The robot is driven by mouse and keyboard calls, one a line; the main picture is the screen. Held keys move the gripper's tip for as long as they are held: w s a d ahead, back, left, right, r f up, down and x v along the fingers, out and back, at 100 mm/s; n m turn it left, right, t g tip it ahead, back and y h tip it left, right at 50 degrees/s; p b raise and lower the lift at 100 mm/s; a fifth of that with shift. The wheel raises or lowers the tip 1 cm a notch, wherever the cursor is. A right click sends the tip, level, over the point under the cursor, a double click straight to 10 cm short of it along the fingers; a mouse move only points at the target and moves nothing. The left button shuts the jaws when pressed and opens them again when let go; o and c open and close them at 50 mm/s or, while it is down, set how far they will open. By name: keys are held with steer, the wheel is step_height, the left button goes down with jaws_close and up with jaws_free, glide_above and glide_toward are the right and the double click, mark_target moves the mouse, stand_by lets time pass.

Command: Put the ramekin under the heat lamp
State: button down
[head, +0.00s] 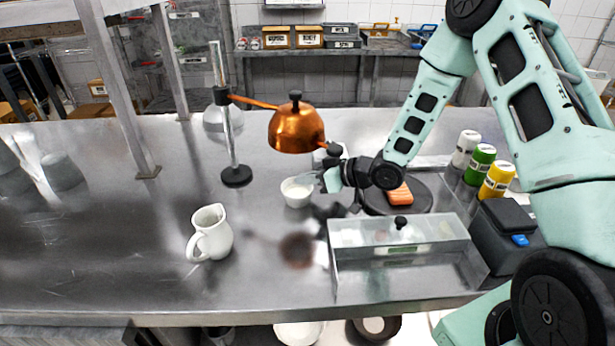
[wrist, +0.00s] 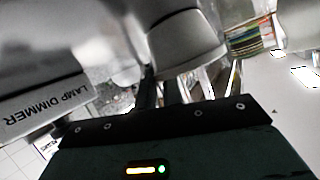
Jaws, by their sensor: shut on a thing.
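The white ramekin (head: 297,191) is in my gripper (head: 316,182), which comes in from the right and is shut on its right side. In the head view the ramekin shows below the copper heat lamp shade (head: 288,132); I cannot tell whether it touches the counter. The lamp hangs from an arm on a thin post with a round black base (head: 237,177), left of the ramekin. In the wrist view the ramekin (wrist: 185,38) is a rounded grey shape at the fingertips (wrist: 165,85).
A white pitcher (head: 210,232) stands front left of the ramekin. A clear-lidded box (head: 400,232) is in front of my gripper. A dark round plate (head: 418,203) with a salmon-coloured piece and several bottles are to the right. The counter's left-middle is clear.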

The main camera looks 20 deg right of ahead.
steer(key=c, duration=1.5)
jaws_free()
steer(key=shift+c, duration=0.2)
steer(key=b+v, duration=0.1)
steer(key=v, duration=1.1)
